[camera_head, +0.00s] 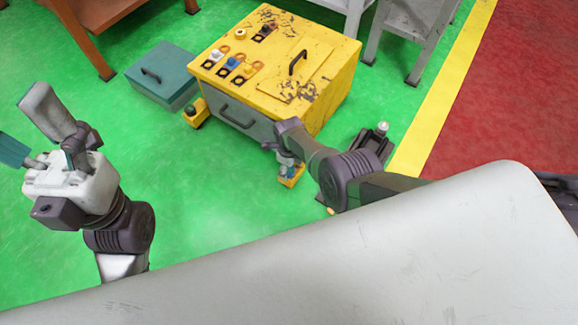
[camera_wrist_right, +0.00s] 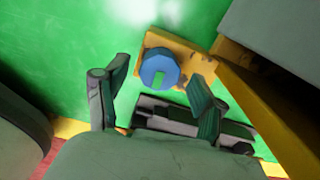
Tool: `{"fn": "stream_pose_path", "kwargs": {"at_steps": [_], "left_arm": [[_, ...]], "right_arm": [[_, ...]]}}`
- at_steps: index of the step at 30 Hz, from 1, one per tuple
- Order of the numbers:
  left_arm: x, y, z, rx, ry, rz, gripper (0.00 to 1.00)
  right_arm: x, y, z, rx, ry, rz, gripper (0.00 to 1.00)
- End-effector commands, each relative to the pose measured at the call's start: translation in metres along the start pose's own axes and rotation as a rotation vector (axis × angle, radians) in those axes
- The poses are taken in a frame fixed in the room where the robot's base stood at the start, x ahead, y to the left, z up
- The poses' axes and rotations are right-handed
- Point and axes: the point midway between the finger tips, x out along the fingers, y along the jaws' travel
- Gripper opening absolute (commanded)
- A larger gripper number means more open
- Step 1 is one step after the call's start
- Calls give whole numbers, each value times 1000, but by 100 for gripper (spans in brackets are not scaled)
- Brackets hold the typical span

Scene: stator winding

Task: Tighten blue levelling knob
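In the head view the bracket (camera_head: 293,181) is low by the cabinet's front corner, partly hidden by my right gripper (camera_head: 286,158). In the right wrist view, my right gripper (camera_wrist_right: 158,88) is open, its fingers spread either side of the knob. I cannot tell whether they touch it. My left gripper (camera_head: 38,135) is raised at the left, open and empty, far from the cabinet.
Another yellow foot with a dark knob (camera_head: 195,113) stands at the cabinet's left corner. A dark foot with a pale knob (camera_head: 373,143) is to the right. A teal box (camera_head: 163,75) sits left of the cabinet. Green floor (camera_head: 210,190) lies clear in front.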

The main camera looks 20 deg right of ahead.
Motion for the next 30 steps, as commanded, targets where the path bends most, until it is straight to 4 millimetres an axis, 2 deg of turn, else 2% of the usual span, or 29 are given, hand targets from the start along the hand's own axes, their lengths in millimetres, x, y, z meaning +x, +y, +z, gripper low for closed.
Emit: {"fn": "stream_pose_path", "kwargs": {"at_steps": [8, 14, 30], "left_arm": [[-1, 0, 1, 1, 0, -1, 69], [0, 0, 0, 1, 2, -1, 69], [0, 0, 0, 0, 3, -2, 69]], "right_arm": [[0, 1, 1, -1, -3, 0, 69], [-8, 1, 3, -2, -6, -1, 69], [-67, 0, 0, 0, -3, 0, 69]]}}
